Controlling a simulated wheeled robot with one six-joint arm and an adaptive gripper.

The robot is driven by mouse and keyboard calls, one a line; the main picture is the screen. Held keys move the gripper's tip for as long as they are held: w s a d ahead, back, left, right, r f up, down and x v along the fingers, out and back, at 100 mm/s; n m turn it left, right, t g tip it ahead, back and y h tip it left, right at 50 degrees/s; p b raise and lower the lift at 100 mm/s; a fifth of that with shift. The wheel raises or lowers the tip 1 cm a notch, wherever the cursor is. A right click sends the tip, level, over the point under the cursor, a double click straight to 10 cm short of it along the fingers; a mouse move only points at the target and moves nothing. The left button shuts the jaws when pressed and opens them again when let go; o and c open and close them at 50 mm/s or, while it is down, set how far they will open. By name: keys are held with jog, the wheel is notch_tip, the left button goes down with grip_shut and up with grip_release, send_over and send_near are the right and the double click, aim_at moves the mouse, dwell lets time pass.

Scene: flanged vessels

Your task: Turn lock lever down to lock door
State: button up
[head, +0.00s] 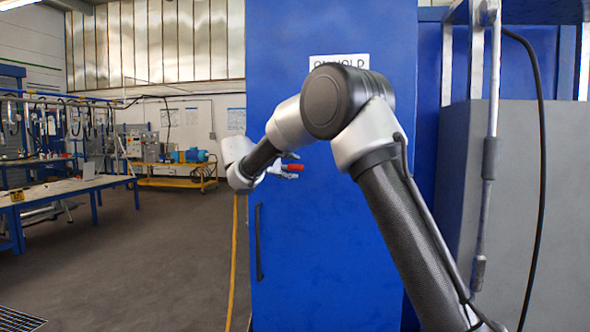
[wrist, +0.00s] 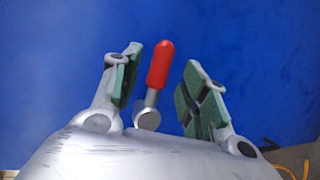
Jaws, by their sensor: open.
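The lock lever (wrist: 160,65) has a red handle and a grey metal pivot at its lower end. In the wrist view it points up, tilted slightly right, against the blue door (wrist: 260,50). My gripper (wrist: 163,80) is open, with one green-padded finger on each side of the lever and a visible gap to both. In the head view the red lever (head: 292,167) shows beside my gripper (head: 290,172), in front of the blue door (head: 330,240). My arm hides part of the door there.
A dark vertical handle (head: 258,242) is on the door's left side below the lever. A grey cabinet (head: 530,190) and a hanging black cable stand at the right. A workbench (head: 70,187) is at the left, with open floor between it and the door.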

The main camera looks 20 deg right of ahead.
aim_at(293, 167)
jog(key=shift+x, duration=1.9)
jog(key=shift+c, duration=0.2)
grip_shut()
